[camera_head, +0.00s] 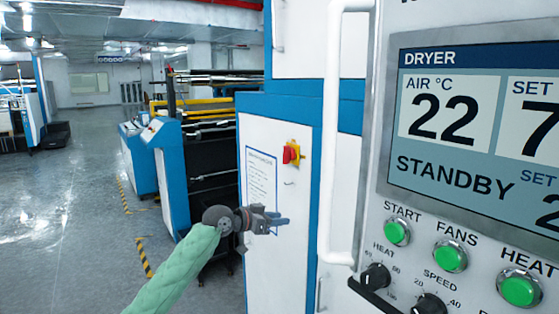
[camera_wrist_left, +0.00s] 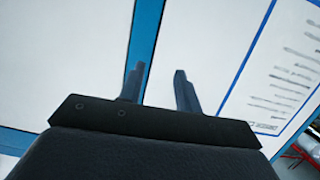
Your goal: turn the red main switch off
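The red main switch (camera_head: 287,155) sits on a yellow plate on the white cabinet door, right of a blue-framed printed sheet (camera_head: 262,172). Whether its handle stands at on or off is too small to tell. My left gripper (camera_head: 284,220) is below the switch, in front of the door's lower part, apart from the switch. In the left wrist view the two dark fingers (camera_wrist_left: 159,77) stand apart with nothing between them. That view shows the white door, a blue strip and the sheet, but not the switch. My right gripper is not in view.
A dryer control panel (camera_head: 470,200) with a screen, green buttons and black knobs stands close on the right. A white vertical handle (camera_head: 345,130) juts out beside it. Roll machines (camera_head: 195,150) stand left of the cabinet. The grey floor (camera_head: 70,220) at left is clear.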

